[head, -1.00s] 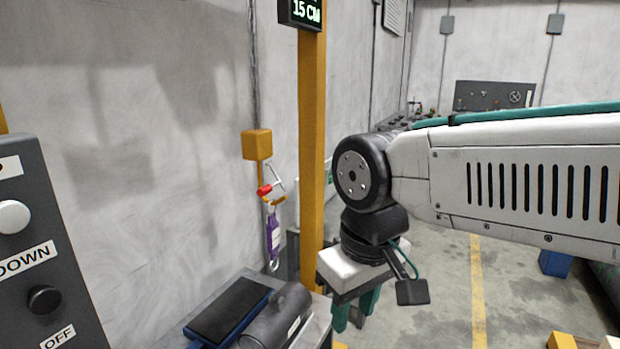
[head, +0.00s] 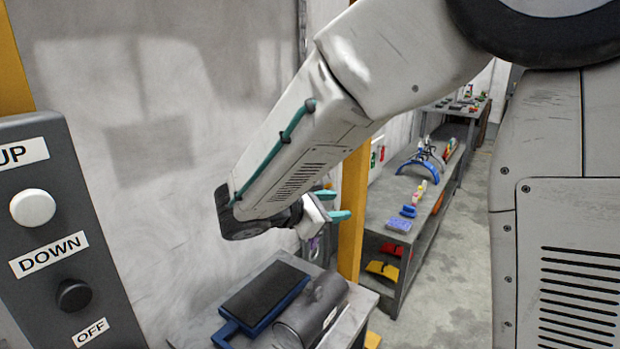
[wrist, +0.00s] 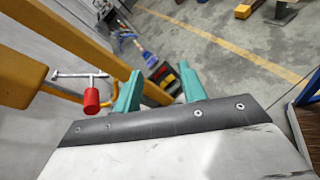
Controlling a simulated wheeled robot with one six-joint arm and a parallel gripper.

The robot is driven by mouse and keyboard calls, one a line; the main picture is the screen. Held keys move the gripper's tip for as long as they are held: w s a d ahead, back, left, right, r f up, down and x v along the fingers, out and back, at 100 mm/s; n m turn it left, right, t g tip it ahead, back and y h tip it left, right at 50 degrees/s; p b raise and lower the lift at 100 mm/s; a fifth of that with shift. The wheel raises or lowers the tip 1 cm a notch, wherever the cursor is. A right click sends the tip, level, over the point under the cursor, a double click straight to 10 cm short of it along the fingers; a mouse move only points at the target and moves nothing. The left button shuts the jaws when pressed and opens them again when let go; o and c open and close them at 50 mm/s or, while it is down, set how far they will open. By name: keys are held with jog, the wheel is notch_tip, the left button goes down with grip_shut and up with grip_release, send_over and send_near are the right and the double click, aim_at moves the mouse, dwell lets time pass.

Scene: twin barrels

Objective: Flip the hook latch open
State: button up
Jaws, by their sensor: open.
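The hook latch shows in the wrist view, left of my gripper (wrist: 160,74), as a metal bar (wrist: 75,75) with a red knob (wrist: 91,101) hanging from it. A yellow hook piece (wrist: 63,94) lies beside the bar, near a yellow block (wrist: 18,80). The knob is just left of the left teal finger, and I see a small gap between them. My gripper is open with nothing between its fingers. In the head view its teal fingers (head: 333,204) point right, in front of the yellow post. My arm hides the latch there.
The yellow post (head: 353,210) stands close to the fingers. A purple item (head: 314,247) shows partly below my wrist. A control box (head: 60,240) stands at left.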

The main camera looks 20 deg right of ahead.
jog(key=w+a+r+n+t, duration=0.2)
jog(key=w+a+n+t, duration=0.4)
jog(key=w, duration=0.2)
jog(key=shift+h, duration=0.4)
jog(key=x, duration=0.6)
jog(key=shift+d+f, duration=0.2)
jog(key=shift+f, duration=0.1)
grip_shut()
